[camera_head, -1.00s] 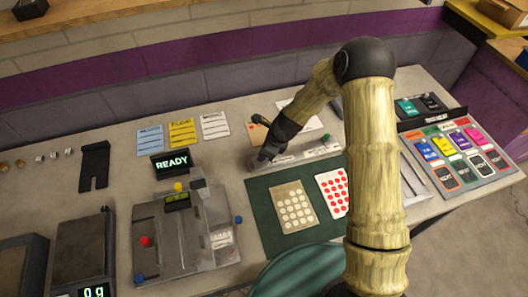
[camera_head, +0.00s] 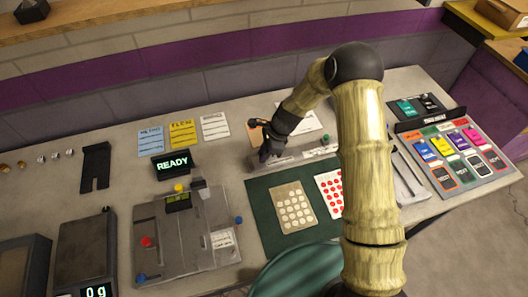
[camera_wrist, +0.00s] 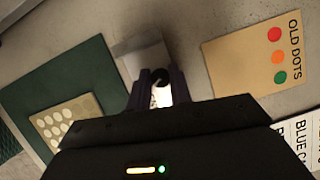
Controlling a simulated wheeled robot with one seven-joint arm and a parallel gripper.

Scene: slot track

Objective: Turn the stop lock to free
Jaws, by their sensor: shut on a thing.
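The slot track (camera_head: 305,153) is a long grey rail behind the dark green mat, with a green knob (camera_head: 325,138) toward its right end. My gripper (camera_head: 267,155) is low over the track's left end. In the wrist view my gripper (camera_wrist: 158,92) is shut on a small dark knob (camera_wrist: 160,77), with a bright white patch just below it. I cannot read any lock or free marking on it, and my fingers hide part of it. A grey end of the track (camera_wrist: 148,55) shows beyond the fingers.
The green mat (camera_head: 262,215) in front holds a card of white dots (camera_head: 294,207) and a card of red dots (camera_head: 330,190). An "OLD DOTS" card (camera_wrist: 262,55) lies near my gripper. A machine (camera_head: 185,235) with a READY display (camera_head: 172,165) stands left. A panel of coloured cards (camera_head: 460,155) is right.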

